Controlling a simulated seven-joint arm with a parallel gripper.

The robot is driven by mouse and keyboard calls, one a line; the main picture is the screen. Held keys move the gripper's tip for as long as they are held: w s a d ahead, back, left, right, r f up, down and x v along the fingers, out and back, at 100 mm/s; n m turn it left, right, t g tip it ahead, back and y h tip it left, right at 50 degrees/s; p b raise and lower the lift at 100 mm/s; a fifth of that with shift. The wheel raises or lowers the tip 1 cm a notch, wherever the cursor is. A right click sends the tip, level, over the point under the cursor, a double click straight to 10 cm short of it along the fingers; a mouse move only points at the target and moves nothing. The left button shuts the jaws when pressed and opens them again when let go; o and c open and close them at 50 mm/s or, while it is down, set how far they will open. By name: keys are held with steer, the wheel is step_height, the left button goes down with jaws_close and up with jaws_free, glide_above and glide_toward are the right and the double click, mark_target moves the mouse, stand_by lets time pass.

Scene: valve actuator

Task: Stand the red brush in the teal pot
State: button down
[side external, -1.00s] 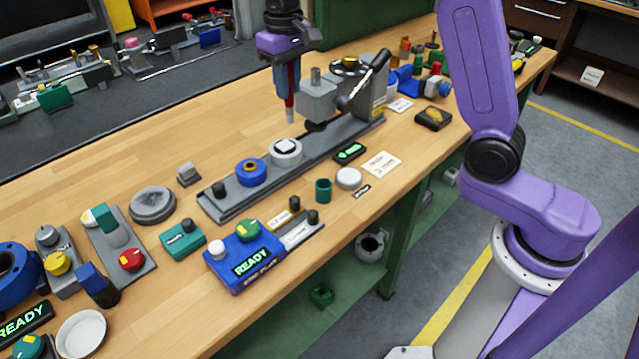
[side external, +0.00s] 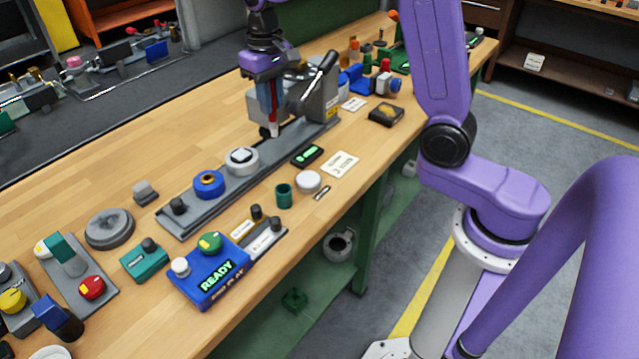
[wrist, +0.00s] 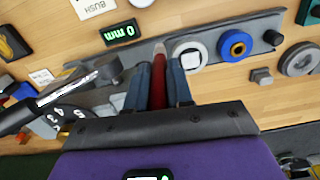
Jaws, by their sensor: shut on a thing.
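The red brush (side external: 273,96) hangs upright in my gripper (side external: 269,98), its pale tip pointing down over the grey rail. In the wrist view the brush (wrist: 158,78) sits between the two blue-grey fingers of my gripper (wrist: 158,82), which are shut on it. The teal pot (side external: 284,196) is a small open cup on the wood bench, in front of the rail, between the white round cap and the black-knobbed blocks. My gripper is behind the pot and well above it. I cannot make out the pot in the wrist view.
The grey rail (side external: 190,214) carries a white ring (side external: 242,161), a blue ring (side external: 209,184) and a vise with a black lever (side external: 318,75). A white cap (side external: 308,181), a green display (side external: 307,156) and a blue READY box (side external: 209,284) stand near the pot.

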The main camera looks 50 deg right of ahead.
steer(key=s+d+f, duration=0.5)
steer(key=s+f, duration=0.1)
steer(key=f, duration=0.1)
steer(key=s+a+r+n, duration=0.2)
steer(key=a+r+n, duration=0.2)
steer(key=a, duration=0.7)
steer(key=shift+w+a+f, duration=0.1)
steer(key=shift+w+f, duration=0.05)
steer(key=shift+f, duration=1.8)
steer(key=shift+w+f, duration=0.1)
steer(key=shift+f, duration=1.85)
steer(key=shift+f, duration=0.1)
steer(key=c, duration=1)
jaws_free()
step_height(320, 180, up, 12)
